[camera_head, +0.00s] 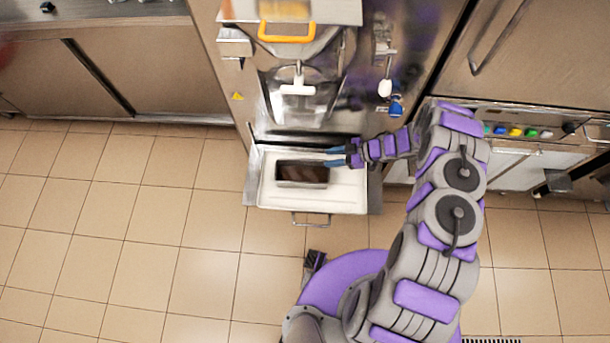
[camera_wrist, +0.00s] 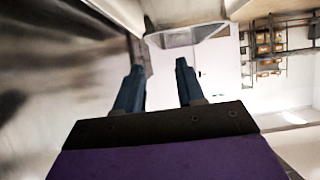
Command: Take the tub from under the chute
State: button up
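The tub (camera_head: 302,184) is a small rectangular container with a dark inside. It sits on the white drip shelf under the chute (camera_head: 299,88) of the freezer, in the head view. My gripper (camera_head: 334,157) reaches in from the right, with its blue fingertips close to the tub's right end. In the wrist view, my gripper (camera_wrist: 160,66) has its two fingers apart with nothing between them. A pale, grey-edged shape (camera_wrist: 188,36) lies just beyond the fingertips there and may be the tub. I cannot tell whether a finger touches the tub.
The white shelf (camera_head: 340,197) has a front handle (camera_head: 311,219). An orange handle (camera_head: 286,31) is above the chute. A blue-and-white knob (camera_head: 395,103) hangs on the right. Another machine with coloured buttons (camera_head: 515,132) stands right. Tiled floor is clear at left.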

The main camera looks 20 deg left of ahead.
aim_at(317, 161)
jog(key=x, duration=0.6)
jog(key=shift+w+a+r+b, duration=0.2)
jog(key=shift+a+b, duration=0.1)
jog(key=shift+s+a+f+b, duration=0.1)
jog(key=shift+a+f+b, duration=0.2)
jog(key=shift+f+b, duration=0.2)
jog(key=x, duration=0.2)
jog(key=shift+a+f+b, duration=0.1)
jog(key=shift+a+b, duration=0.3)
jog(key=shift+a+f, duration=0.15)
jog(key=shift+a, duration=0.35)
jog(key=shift+d+r, duration=0.2)
jog(key=shift+d, duration=0.4)
jog(key=c, duration=0.6)
grip_shut()
jog(key=shift+a+f, duration=0.1)
jog(key=shift+a, duration=0.2)
